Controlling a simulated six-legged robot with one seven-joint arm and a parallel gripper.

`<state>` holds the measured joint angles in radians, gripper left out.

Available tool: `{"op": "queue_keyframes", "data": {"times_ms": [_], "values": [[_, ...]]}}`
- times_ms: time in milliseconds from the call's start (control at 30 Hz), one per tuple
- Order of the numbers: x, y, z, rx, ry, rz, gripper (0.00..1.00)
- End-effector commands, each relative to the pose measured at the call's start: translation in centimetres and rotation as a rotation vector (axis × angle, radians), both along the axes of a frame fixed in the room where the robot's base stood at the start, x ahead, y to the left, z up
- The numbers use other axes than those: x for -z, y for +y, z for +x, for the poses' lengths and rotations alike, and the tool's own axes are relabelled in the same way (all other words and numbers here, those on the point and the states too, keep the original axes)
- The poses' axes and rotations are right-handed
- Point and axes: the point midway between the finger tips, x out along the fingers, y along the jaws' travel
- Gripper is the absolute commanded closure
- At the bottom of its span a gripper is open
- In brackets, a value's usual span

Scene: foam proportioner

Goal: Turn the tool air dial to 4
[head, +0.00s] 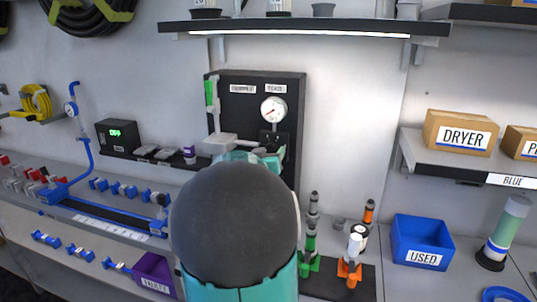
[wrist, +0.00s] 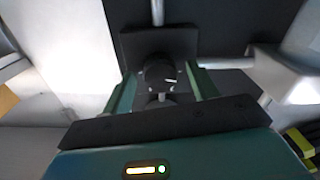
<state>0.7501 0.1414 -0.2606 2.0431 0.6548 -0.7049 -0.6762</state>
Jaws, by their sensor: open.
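The dial (wrist: 158,74) is a round black knob with a short white mark on its right side, in the middle of the wrist view. It sits on a black square plate (wrist: 140,45). My gripper (wrist: 162,84) is open, with one green finger on each side of the knob. I cannot tell whether either finger touches it. The numbers around the dial are not readable. In the head view, a white round gauge (head: 273,109) is on the black panel (head: 241,115) above my gripper (head: 258,156). My arm partly hides the dial area there.
A shelf (head: 305,29) hangs above. A box reading OFF (head: 116,133) stands left. Orange and green fittings (head: 350,268), a blue USED bin (head: 420,240) and a DRYER box (head: 461,133) are right.

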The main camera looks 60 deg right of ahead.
Motion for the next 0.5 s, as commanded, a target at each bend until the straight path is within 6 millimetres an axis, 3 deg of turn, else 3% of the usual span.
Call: {"op": "queue_keyframes", "data": {"times_ms": [33,233,500], "values": [[0.0,0.02,0.01,0.0,0.0,0.0,0.47],[0.0,0.03,0.01,0.0,0.0,0.0,0.86],[0.02,0.05,0.02,0.0,-0.017,0.003,0.86]]}}
